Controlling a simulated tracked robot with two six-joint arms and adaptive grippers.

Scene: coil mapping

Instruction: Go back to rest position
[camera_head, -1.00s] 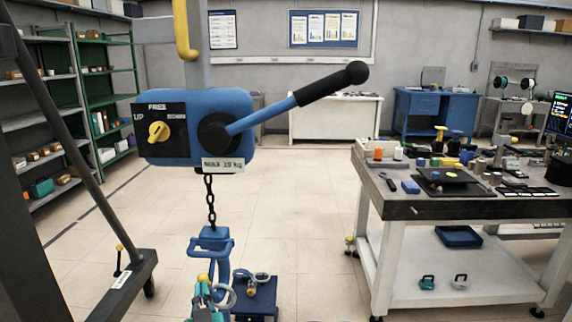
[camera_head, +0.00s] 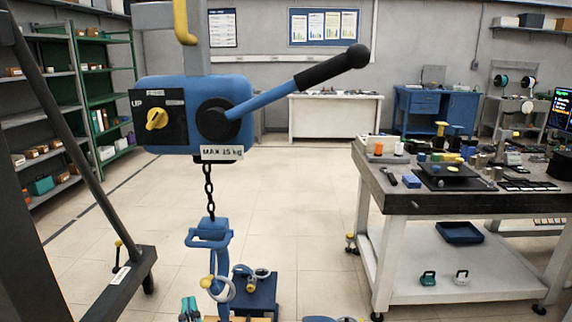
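The blue lever hoist (camera_head: 180,88) hangs at left centre, with a yellow knob (camera_head: 156,118) on a black panel and a black-gripped lever (camera_head: 300,84) pointing up to the right. Its chain (camera_head: 208,185) runs down to a blue hook frame (camera_head: 208,236). A yellow-tipped part with a pale ring (camera_head: 220,290) is below that frame. My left gripper (camera_head: 189,308) shows only as teal fingertips at the bottom edge, left of the ring and apart from it; its opening is unclear. My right gripper cannot be made out.
A blue block with ring-shaped parts on top (camera_head: 256,292) stands behind the hook. A workbench (camera_head: 420,205) crowded with tools stands at right. A dark slanted frame (camera_head: 70,140) is at left, before shelves (camera_head: 105,90).

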